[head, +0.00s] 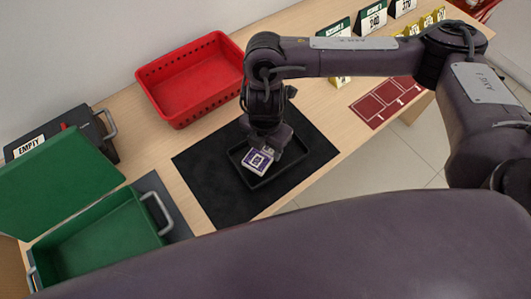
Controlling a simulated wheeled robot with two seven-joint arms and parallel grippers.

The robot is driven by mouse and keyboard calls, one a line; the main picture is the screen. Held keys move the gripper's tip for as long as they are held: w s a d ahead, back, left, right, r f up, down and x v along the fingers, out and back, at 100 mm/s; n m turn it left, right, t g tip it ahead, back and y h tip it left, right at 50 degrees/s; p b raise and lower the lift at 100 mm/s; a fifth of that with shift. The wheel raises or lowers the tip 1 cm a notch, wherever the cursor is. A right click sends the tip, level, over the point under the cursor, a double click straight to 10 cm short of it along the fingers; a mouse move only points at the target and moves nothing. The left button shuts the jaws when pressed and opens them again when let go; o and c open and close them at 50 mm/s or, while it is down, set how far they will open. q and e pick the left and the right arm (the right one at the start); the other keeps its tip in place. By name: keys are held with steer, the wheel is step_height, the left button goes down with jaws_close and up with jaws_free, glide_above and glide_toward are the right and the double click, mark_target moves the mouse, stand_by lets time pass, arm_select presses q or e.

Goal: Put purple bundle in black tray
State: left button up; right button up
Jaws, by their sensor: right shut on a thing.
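The purple bundle (257,161), with white edges and a white square label on top, is at the black tray (283,170) in the head view. The shallow tray lies on a black mat. My right gripper (268,150) reaches down from above and is shut on the bundle. The bundle appears over or inside the tray's near-left part. I cannot tell whether it touches the tray floor. The gripper and wrist hide the tray's far side. My left gripper is not in view.
A red basket (195,84) stands behind the black mat (205,185). An open green box (98,248) and a dark box with an "EMPTY" sign (30,146) are at the left. Number signs (372,18) and a dark red mat (384,102) are at the right.

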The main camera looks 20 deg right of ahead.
mark_target(266, 149)
steer(key=shift+f+b, duration=0.6)
steer(key=shift+f, duration=1.45)
steer(key=shift+f, duration=0.2)
steer(key=o, duration=1)
step_height(266, 149, up, 12)
steer(key=p, duration=0.2)
steer(key=shift+r+p, duration=0.2)
steer(key=shift+p, duration=0.1)
